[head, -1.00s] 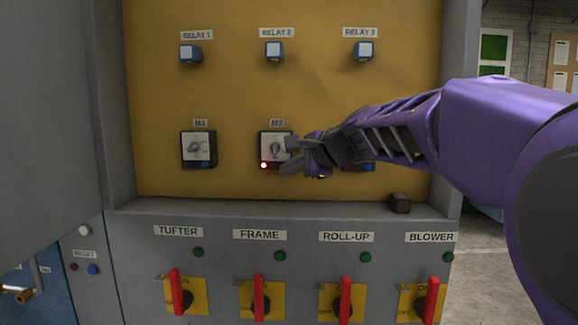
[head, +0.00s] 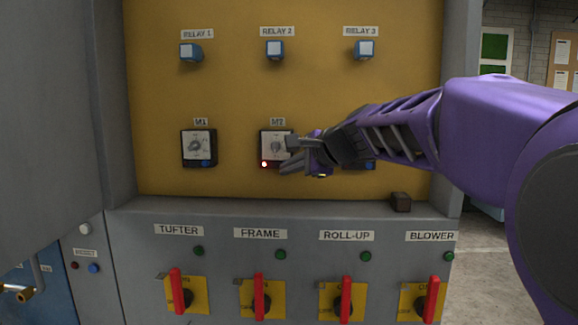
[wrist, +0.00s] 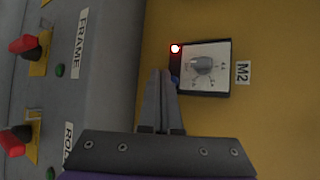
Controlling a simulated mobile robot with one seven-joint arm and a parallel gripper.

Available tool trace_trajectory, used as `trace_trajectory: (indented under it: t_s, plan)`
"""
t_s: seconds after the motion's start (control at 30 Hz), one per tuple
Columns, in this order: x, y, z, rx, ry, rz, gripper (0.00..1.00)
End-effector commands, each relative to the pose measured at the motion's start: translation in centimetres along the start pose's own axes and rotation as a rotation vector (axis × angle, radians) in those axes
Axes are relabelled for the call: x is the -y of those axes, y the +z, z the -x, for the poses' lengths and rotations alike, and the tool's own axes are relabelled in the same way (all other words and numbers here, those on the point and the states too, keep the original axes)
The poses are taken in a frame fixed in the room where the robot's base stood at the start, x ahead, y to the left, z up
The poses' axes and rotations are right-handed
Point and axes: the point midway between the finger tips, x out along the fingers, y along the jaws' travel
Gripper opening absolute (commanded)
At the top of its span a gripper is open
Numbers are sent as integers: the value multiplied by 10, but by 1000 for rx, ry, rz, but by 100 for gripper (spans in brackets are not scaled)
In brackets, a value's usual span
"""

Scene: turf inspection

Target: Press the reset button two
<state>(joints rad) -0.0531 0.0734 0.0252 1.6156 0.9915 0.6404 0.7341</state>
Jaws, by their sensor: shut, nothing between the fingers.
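The M2 unit (head: 270,142) is a dark box with a pale dial face on the yellow panel, with a lit red lamp at its lower left. In the wrist view the M2 unit (wrist: 207,68) lies sideways, the red lamp at its upper left corner. Its blue button (wrist: 175,83) shows as a small blue patch beside the fingertips and is mostly hidden by them. My gripper (head: 287,157) is shut and empty, its tips at the lower right of M2. The gripper also shows in the wrist view (wrist: 161,74). I cannot tell whether the tips touch the button.
The M1 unit (head: 199,148) with a blue button is to the left; a third unit is mostly behind my gripper. Blue relay buttons are above. A dark block (head: 401,202) sits on the ledge. Red-handled switches (head: 259,297) line the grey panel below.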

Motion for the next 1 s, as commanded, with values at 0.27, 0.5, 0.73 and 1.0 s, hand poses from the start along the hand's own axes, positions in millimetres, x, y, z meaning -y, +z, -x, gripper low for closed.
trace_trajectory:
  t_s: [0.27,0.5,0.73,1.0]
  plan:
    - [0,0,0,0,0,0,0]
    - [0,0,0,0,0,0,0]
    - [0,0,0,0,0,0,0]
    - [4,-4,-6,0,1,-1,0]
